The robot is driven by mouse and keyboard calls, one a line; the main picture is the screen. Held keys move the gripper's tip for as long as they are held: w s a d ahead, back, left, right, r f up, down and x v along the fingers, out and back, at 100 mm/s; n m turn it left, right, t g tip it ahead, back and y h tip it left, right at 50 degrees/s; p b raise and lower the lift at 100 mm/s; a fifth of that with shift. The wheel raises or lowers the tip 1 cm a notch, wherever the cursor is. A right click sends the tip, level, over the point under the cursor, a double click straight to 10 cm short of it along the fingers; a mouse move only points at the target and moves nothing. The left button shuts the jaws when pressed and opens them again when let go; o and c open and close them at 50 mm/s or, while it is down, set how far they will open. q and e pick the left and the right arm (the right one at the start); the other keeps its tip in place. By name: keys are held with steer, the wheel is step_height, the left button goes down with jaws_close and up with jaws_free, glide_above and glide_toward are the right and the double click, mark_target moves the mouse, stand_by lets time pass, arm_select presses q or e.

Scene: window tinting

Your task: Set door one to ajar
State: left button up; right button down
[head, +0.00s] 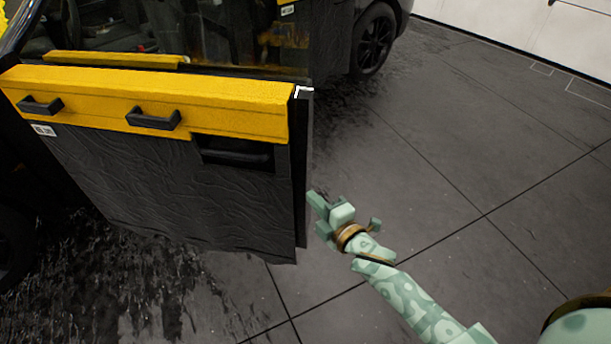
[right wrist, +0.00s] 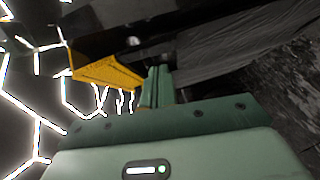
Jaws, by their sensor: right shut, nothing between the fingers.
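A car door (head: 200,205) with a black wrinkled lower panel and a yellow upper band (head: 220,100) stands swung out from the car body in the head view. Black handles (head: 153,119) sit on the yellow band. My right gripper (head: 313,197) is shut and empty at the door's right edge, low down; I cannot tell whether it touches the door. In the right wrist view its fingers (right wrist: 157,87) are together, with the yellow band (right wrist: 105,70) and the dark door panel (right wrist: 240,65) beyond them. My left gripper is not in view.
The car's wheel (head: 373,42) and dark body are behind the door. The tiled grey floor (head: 470,150) to the right is open, with wet dark patches near the car. A white wall (head: 540,40) stands at the top right.

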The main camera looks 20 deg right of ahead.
steer(key=b, duration=0.2)
glide_toward(295, 165)
steer(key=w+a, duration=0.3)
steer(key=shift+w+d+f+b, duration=0.2)
steer(key=shift+w+d+b, duration=0.05)
steer(key=shift+w, duration=0.25)
steer(key=shift+w+d+f+b, duration=0.2)
steer(key=shift+w+d+b, duration=0.05)
steer(key=shift+w, duration=0.2)
steer(key=shift+w+d, duration=0.3)
steer(key=shift+w, duration=0.15)
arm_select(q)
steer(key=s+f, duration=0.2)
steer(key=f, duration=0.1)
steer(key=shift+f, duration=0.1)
arm_select(e)
steer(key=shift+r, duration=0.1)
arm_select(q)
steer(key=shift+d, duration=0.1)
arm_select(e)
steer(key=shift+d, duration=0.1)
